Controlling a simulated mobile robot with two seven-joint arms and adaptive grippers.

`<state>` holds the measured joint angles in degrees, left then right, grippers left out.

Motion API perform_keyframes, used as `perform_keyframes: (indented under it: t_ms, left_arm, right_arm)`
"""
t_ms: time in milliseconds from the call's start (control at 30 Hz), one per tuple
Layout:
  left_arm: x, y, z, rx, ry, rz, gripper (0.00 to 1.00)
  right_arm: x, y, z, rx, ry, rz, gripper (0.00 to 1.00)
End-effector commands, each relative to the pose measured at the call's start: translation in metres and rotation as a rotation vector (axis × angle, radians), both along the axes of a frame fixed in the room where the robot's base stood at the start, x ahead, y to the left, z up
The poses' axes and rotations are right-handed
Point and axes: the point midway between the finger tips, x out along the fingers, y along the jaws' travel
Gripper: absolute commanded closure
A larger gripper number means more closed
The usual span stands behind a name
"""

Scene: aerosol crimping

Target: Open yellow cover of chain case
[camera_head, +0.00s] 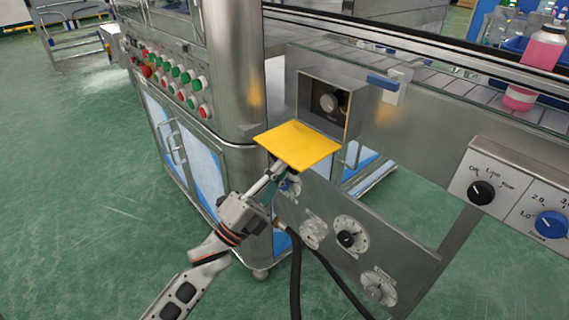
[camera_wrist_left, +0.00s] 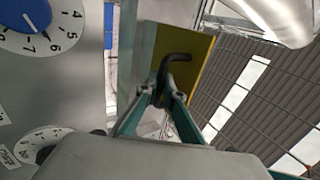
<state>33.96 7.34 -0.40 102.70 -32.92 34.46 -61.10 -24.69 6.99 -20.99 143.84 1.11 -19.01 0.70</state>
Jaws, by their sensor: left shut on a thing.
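The yellow cover (camera_head: 299,145) of the chain case is swung down and juts out roughly level in the head view. The case (camera_head: 357,105) stands open above it, with a round dial showing inside. My left gripper (camera_head: 280,174) is under the cover's front part. In the left wrist view the gripper (camera_wrist_left: 163,90) is shut on a dark bent handle (camera_wrist_left: 177,58) on the yellow cover (camera_wrist_left: 192,85). The grip itself is hidden below the cover in the head view. My right gripper is not in view.
Below the cover is a grey panel with dials (camera_head: 349,235). A steel cabinet with red and green buttons (camera_head: 172,77) stands left. A conveyor (camera_head: 450,80) carries a pink bottle (camera_head: 543,50) at right. A knob panel (camera_head: 515,195) is at right. Open floor lies at left.

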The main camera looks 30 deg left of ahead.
Motion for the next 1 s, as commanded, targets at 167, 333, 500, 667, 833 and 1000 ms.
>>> perform_keyframes:
  t_ms: [167,333,500,667,833,1000]
  left_arm:
    - [0.001,0.000,-0.002,-0.002,0.003,0.001,1.00]
    - [0.000,0.000,-0.002,-0.002,0.003,0.001,1.00]
    - [0.000,0.000,-0.001,-0.001,0.003,0.000,0.76]
    - [0.000,0.000,-0.001,-0.001,0.001,0.000,0.76]
    - [-0.002,0.001,-0.002,-0.001,0.001,0.000,0.76]
    - [-0.017,0.006,-0.014,-0.001,0.005,0.000,0.76]
  right_arm:
    - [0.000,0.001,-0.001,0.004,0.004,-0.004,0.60]
    - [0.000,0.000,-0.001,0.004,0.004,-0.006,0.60]
    - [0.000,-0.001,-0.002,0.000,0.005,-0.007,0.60]
    - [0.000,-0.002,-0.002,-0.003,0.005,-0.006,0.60]
    - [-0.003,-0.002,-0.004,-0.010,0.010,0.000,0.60]
    - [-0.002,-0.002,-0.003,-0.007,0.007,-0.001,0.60]
